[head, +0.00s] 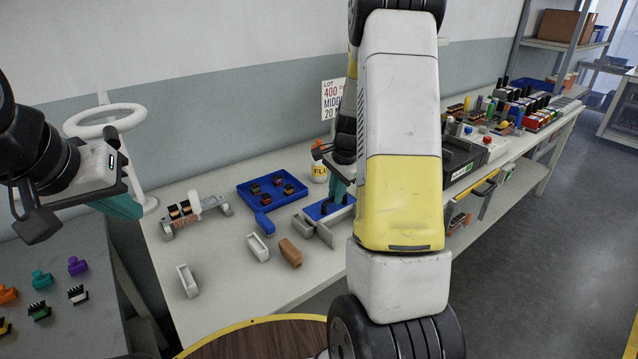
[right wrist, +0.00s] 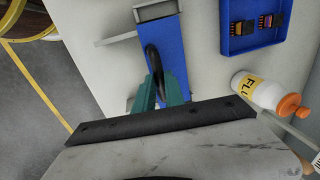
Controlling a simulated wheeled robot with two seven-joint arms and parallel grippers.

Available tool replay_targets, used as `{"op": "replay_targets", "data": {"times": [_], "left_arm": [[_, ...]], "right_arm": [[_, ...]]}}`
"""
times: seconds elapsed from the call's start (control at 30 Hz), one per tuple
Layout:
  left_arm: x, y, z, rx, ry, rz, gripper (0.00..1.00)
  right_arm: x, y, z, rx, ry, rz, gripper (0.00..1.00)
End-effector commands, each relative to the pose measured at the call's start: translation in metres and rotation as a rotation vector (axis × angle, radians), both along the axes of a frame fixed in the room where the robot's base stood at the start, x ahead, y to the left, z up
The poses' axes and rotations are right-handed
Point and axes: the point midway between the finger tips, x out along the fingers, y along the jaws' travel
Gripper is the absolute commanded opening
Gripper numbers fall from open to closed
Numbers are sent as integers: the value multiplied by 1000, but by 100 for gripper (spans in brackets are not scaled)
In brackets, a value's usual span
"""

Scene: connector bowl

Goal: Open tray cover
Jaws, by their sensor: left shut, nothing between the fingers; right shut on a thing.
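A blue cover (head: 318,212) with a dark handle lies on a light grey tray (head: 325,235) on the bench, partly hidden behind my right arm. In the right wrist view the blue cover (right wrist: 165,30) carries a black loop handle (right wrist: 152,60). My right gripper (head: 338,192) is shut on this handle; its teal fingers (right wrist: 158,90) show on both sides of it. Whether the cover is lifted off the tray cannot be told. My left gripper (head: 122,207) is shut and empty at the left, above the gap beside the bench, away from the cover.
A blue tray with small connectors (head: 262,207) and a fluid bottle (head: 319,171) stand near the cover. Grey (head: 258,247) and brown (head: 290,252) holders lie in front. A white wheel stand (head: 108,122) is close to my left gripper.

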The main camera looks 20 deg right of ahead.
Motion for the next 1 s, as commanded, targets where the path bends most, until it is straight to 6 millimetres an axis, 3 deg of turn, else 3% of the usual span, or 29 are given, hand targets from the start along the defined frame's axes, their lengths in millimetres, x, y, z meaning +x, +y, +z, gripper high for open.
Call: {"op": "replay_targets", "data": {"times": [0.27,0.5,0.63,0.97,1.0], "left_arm": [[0,0,0,0,0,0,0],[0,0,0,0,0,0,0],[0,0,0,0,0,0,0],[0,0,0,0,0,0,0],[0,0,0,0,0,0,0]], "right_arm": [[-3,-2,1,0,-2,-2,0],[-49,-19,2,0,-3,-5,0],[-65,-24,2,-1,-3,-2,0],[-68,-25,1,-2,-4,-1,0],[-68,-25,1,-2,-4,-1,20]]}}
